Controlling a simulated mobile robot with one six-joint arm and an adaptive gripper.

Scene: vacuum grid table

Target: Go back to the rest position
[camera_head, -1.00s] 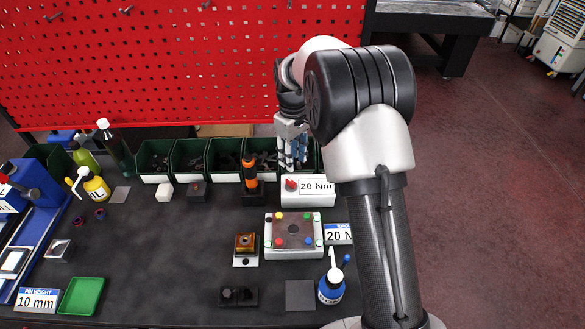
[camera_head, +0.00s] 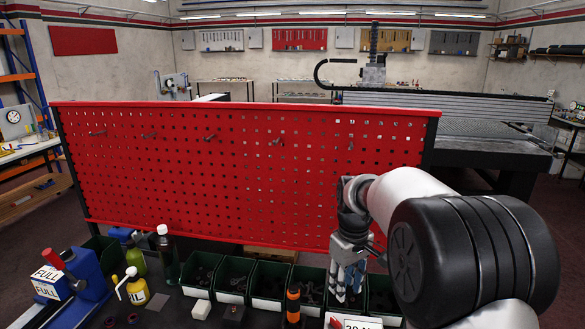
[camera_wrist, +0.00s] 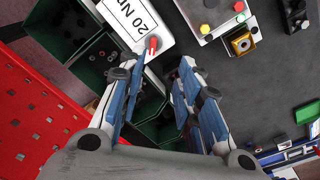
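My gripper (camera_head: 347,290) hangs from my arm at the right of the head view, in front of the row of green bins. In the wrist view my gripper (camera_wrist: 167,62) is open, with its two blue-padded fingers spread apart and nothing between them. Below it in that view lie green bins (camera_wrist: 160,132) and a white box with a red knob and a "20 Nm" label (camera_wrist: 137,18). In the head view only the top of that "20 Nm" box (camera_head: 350,322) shows at the bottom edge.
A red perforated panel (camera_head: 230,170) stands behind the bins (camera_head: 235,275). An orange-and-black tool (camera_head: 293,305) stands upright left of my gripper. Bottles, including a yellow one (camera_head: 137,290), stand at the left.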

